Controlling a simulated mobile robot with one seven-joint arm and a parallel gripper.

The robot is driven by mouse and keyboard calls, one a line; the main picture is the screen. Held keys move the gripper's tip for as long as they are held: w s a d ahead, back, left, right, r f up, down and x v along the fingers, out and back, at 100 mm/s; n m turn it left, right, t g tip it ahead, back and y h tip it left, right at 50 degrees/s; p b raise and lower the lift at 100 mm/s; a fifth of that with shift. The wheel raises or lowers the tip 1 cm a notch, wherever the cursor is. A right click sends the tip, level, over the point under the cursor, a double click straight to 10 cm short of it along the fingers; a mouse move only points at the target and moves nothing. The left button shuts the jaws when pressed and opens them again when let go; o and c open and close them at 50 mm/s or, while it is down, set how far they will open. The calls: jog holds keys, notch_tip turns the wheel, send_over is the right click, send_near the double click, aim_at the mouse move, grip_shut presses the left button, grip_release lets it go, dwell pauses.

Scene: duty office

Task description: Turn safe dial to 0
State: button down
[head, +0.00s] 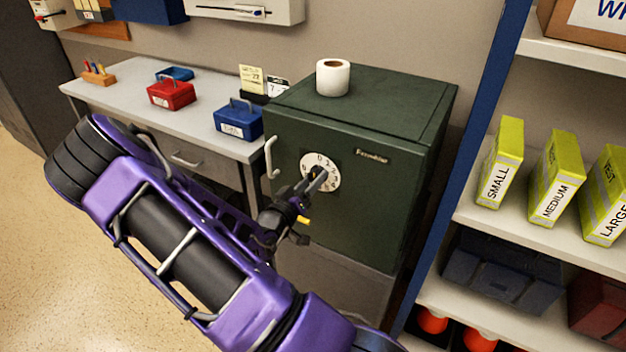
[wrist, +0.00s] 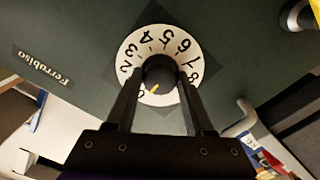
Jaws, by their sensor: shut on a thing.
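The safe (head: 345,220) is dark green, with a white numbered dial (head: 307,160) on its front. In the wrist view the dial (wrist: 134,50) appears inverted, with 2 through 8 readable around its left, top and right. My gripper (head: 320,180) is shut on the black dial knob; its fingers (wrist: 160,92) sit on either side of the knob (wrist: 158,70).
The safe's handle (head: 271,157) is left of the dial. A paper roll (head: 333,77) stands on the safe. A desk (head: 125,103) with red (head: 171,94) and blue (head: 238,120) boxes is at left. Shelving (head: 465,215) with yellow boxes is close on the right.

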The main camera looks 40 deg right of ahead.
jog(key=shift+c, duration=1.4)
grip_release()
jog(key=v, duration=1.7)
jog(key=shift+a, duration=0.2)
jog(key=shift+s, duration=0.1)
